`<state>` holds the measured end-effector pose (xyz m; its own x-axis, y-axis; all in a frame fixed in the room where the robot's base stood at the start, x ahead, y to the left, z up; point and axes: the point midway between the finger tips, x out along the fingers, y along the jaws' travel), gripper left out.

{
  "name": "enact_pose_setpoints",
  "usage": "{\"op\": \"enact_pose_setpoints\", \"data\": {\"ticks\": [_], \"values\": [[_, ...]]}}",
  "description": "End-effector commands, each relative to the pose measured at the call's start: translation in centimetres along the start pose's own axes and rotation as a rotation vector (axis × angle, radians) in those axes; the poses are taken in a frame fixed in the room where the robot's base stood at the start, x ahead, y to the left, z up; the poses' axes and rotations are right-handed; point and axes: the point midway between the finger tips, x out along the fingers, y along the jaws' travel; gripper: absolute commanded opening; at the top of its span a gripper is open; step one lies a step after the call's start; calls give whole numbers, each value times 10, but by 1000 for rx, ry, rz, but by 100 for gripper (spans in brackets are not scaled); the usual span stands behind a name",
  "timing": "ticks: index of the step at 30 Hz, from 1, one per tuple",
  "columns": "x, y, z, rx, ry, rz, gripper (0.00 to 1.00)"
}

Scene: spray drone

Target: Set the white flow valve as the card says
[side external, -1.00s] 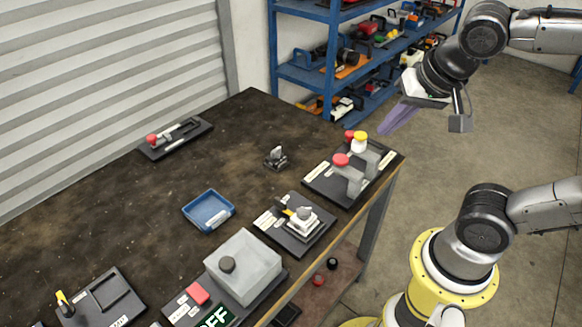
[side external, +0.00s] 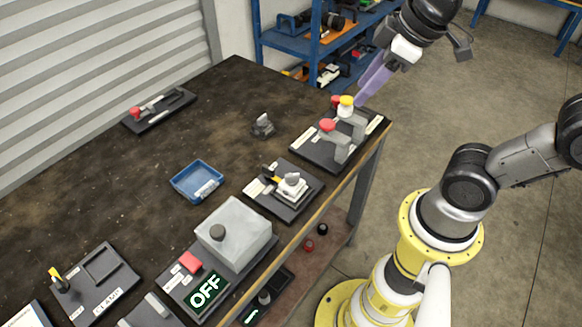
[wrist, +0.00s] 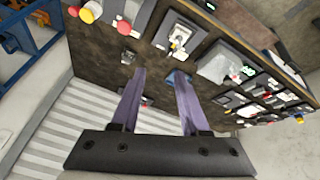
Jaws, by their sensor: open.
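The white valve (side external: 291,187) sits on a black plate near the table's front edge, with a yellow-and-black piece and a pale label beside it. It also shows at the top of the wrist view (wrist: 181,36). I cannot read its setting. My gripper (side external: 361,97) has two purple fingers and hangs above the back right corner of the table, near the yellow and red knobs. In the wrist view my gripper (wrist: 159,75) is open and empty, its fingers apart. A white sheet (side external: 25,315) is cut off at the lower left; I cannot tell whether it is the card.
Grey posts with red and yellow knobs (side external: 328,126) stand at the back right. A grey box (side external: 238,227) with a lit OFF display (side external: 205,292) is in front. A blue tray (side external: 197,181), a small black part (side external: 263,125) and a red-handled slider (side external: 158,110) lie around the open middle.

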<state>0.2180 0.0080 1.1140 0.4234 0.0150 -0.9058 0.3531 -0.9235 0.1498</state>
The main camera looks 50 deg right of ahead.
Motion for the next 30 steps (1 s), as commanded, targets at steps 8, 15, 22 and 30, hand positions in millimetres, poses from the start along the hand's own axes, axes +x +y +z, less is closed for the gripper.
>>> {"op": "enact_pose_setpoints", "data": {"ticks": [8, 15, 22, 30], "values": [[58, -3, -57, -267, -158, -107, 45], [121, -21, -78, -388, -295, -199, 45], [149, -34, -73, -416, -369, -238, 45], [175, -40, -60, -419, -377, -242, 45]]}}
